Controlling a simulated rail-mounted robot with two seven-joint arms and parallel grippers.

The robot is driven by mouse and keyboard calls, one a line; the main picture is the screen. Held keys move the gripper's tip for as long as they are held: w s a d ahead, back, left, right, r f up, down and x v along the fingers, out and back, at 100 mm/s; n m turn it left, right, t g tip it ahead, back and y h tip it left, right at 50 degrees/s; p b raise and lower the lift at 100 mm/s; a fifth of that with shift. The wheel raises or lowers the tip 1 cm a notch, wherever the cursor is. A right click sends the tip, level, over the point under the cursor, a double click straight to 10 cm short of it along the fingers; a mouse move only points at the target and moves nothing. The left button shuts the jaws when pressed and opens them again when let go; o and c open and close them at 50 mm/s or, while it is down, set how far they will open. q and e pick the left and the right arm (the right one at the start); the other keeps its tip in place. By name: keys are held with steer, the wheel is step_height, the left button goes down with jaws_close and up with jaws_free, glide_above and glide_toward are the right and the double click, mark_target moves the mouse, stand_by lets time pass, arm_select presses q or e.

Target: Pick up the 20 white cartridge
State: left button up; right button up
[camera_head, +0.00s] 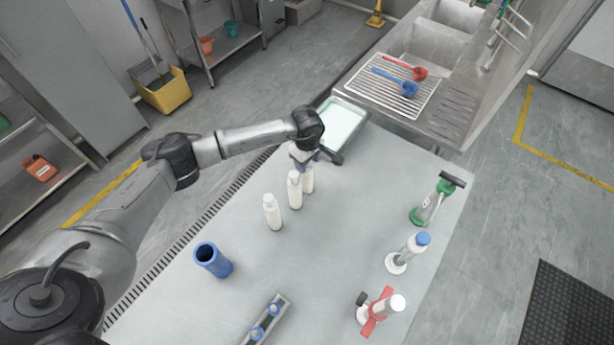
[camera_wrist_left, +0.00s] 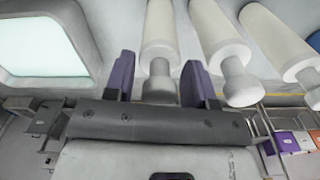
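Three white cartridges with narrow necks stand upright in a row on the table: a near one (camera_head: 272,212), a middle one (camera_head: 294,190) and a far one (camera_head: 308,180). My left gripper (camera_head: 304,158) is over the far one, its top partly hidden by the gripper. In the left wrist view, the gripper's purple fingers (camera_wrist_left: 158,82) are open on either side of one cartridge (camera_wrist_left: 160,35), around its neck end, with small gaps visible. The other two cartridges (camera_wrist_left: 218,45) (camera_wrist_left: 275,38) stand beside it there. My right gripper is not in view.
A tray with a pale inside (camera_head: 342,122) lies just beyond the gripper. A blue cup (camera_head: 212,260) and a small rack (camera_head: 268,320) are nearer. Green, blue and red-handled tools (camera_head: 432,203) (camera_head: 410,252) (camera_head: 380,310) stand at the right. The table's middle is clear.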

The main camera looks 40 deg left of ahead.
arm_select(q)
jaws_close()
steer(key=shift+r, duration=0.1)
stand_by(0.3)
